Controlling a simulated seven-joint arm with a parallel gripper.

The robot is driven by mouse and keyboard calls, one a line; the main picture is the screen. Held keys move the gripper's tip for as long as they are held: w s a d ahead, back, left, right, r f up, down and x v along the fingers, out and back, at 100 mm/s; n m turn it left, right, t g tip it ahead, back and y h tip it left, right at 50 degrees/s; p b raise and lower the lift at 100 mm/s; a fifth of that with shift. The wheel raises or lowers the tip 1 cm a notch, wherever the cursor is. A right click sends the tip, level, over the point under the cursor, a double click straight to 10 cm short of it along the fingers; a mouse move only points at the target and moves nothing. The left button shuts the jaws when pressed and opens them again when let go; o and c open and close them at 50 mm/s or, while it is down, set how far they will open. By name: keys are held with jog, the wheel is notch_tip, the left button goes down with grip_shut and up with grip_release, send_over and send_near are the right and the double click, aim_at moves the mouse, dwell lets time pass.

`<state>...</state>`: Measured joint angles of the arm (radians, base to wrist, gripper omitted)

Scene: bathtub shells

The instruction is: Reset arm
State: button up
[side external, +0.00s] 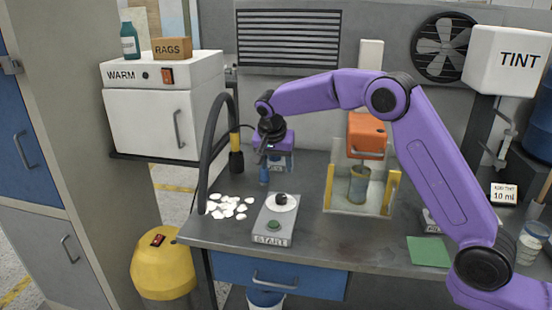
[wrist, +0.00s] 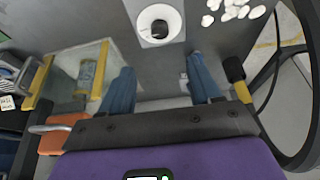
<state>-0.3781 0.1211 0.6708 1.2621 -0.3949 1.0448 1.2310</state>
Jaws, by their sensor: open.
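My gripper (side external: 265,172) hangs at the end of my purple arm, above the back part of the grey bench. In the wrist view my gripper (wrist: 163,72) has its two blue fingers wide apart with nothing between them. The disc (wrist: 146,22) also shows ahead of the fingers in the wrist view. White shell-like pieces (side external: 228,208) lie loose to the left of the box, apart from my gripper.
A clear-walled bay with yellow posts (side external: 394,190) holds a jar (side external: 358,186) under an orange head (side external: 367,135). A black hose (side external: 203,150) with a yellow band arches at the left. A green mat (side external: 428,252) lies at the right.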

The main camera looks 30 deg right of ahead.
jog(key=shift+v, duration=0.9)
